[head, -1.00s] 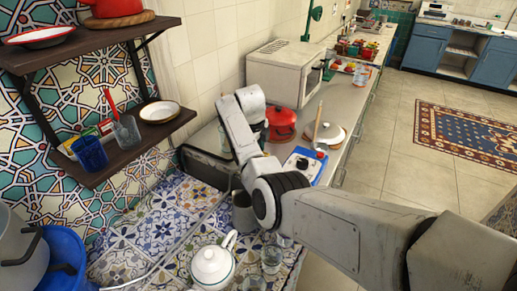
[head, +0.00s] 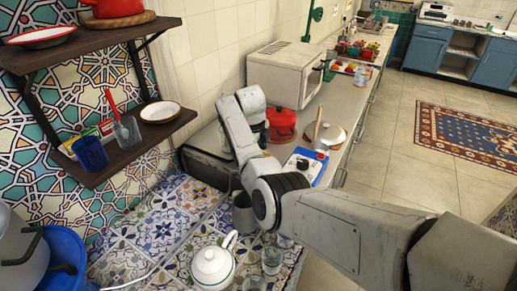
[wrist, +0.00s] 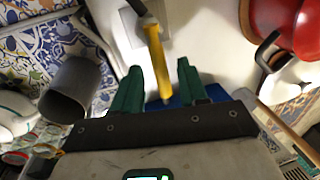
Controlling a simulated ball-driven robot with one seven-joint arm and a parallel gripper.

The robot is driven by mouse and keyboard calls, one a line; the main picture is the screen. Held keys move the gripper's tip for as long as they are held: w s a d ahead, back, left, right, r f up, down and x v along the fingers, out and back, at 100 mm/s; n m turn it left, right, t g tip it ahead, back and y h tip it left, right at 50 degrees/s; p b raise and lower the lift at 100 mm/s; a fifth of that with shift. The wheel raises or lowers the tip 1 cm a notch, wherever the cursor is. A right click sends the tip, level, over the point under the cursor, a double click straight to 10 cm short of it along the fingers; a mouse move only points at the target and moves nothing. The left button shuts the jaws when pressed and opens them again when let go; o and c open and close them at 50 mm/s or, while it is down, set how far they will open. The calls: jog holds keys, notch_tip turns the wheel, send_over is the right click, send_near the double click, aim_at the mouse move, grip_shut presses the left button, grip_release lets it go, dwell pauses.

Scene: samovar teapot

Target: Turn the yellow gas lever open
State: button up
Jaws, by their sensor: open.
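The yellow gas lever (wrist: 156,62) shows in the wrist view as a long, narrow yellow bar. It runs down from a grey fitting (wrist: 138,8) at the top. My gripper (wrist: 159,68) has two green fingers, spread apart. The lever shows between the fingertips, with a gap on each side. I cannot tell how deep it lies between them. The fingers look empty. In the head view the lever and my fingers are not visible, with my arm in front of that area.
A grey cup (wrist: 72,90) is left of my fingers in the wrist view. A red pot (wrist: 282,22) is at the upper right. In the head view a white teapot (head: 212,266) and glasses (head: 272,259) stand on the tiled surface. A shelf (head: 128,150) is at the left.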

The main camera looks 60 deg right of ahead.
jog(key=shift+r, duration=0.15)
notch_tip(320, 180, up, 10)
jog(key=a+b, duration=0.1)
jog(key=a, duration=0.1)
jog(key=shift+r, duration=0.15)
jog(key=shift+s, duration=0.1)
dwell(0.5)
